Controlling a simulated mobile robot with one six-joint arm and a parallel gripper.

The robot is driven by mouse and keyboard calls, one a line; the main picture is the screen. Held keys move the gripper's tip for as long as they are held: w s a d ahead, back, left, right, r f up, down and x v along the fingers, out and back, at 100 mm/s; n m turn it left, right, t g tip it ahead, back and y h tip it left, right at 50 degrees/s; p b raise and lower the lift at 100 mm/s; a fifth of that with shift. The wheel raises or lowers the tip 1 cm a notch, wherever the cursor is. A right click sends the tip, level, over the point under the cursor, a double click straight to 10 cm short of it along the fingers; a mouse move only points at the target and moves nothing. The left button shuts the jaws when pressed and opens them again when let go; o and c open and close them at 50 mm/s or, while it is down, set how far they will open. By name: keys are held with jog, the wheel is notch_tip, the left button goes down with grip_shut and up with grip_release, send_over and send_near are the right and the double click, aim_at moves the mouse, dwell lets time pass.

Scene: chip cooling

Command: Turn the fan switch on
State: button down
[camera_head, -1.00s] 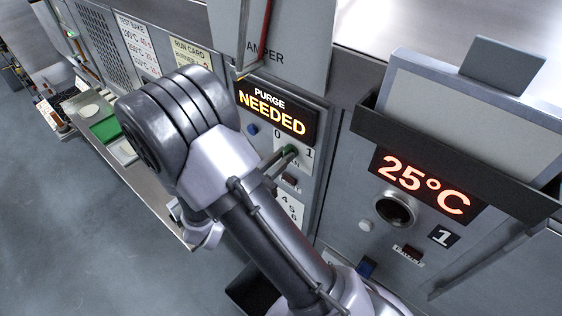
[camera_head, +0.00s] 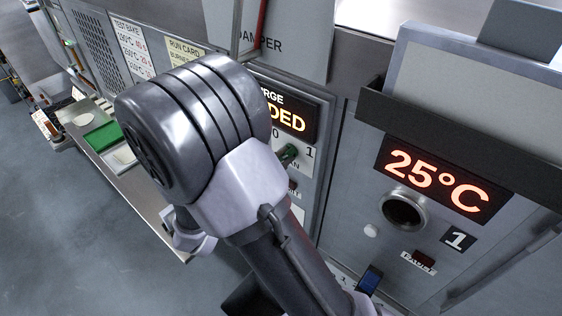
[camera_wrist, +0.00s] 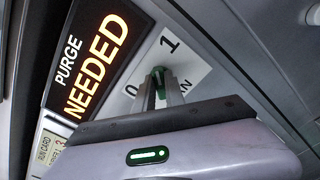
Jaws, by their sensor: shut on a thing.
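The fan switch (camera_head: 288,154) is a small green knob on a white plate with 0 at its upper left and 1 at its right. It also shows in the wrist view (camera_wrist: 159,73), between the two grey fingers of my gripper (camera_wrist: 162,88). My gripper is shut on it. In the head view my own arm hides most of the gripper. Fingers and arm cover part of the label below the knob, and I cannot tell exactly which mark the knob points to.
A lit display (camera_wrist: 94,62) reading PURGE NEEDED is close beside the switch. To the right are a 25°C display (camera_head: 436,181), a round dark port (camera_head: 403,211) and a jutting dark ledge (camera_head: 450,130). A steel shelf with a green board (camera_head: 103,138) lies left.

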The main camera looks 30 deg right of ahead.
dwell(0.5)
jog(key=c, duration=1.4)
grip_release()
jog(key=shift+a, duration=0.1)
jog(key=v, duration=1.7)
jog(key=shift+s+a, duration=0.1)
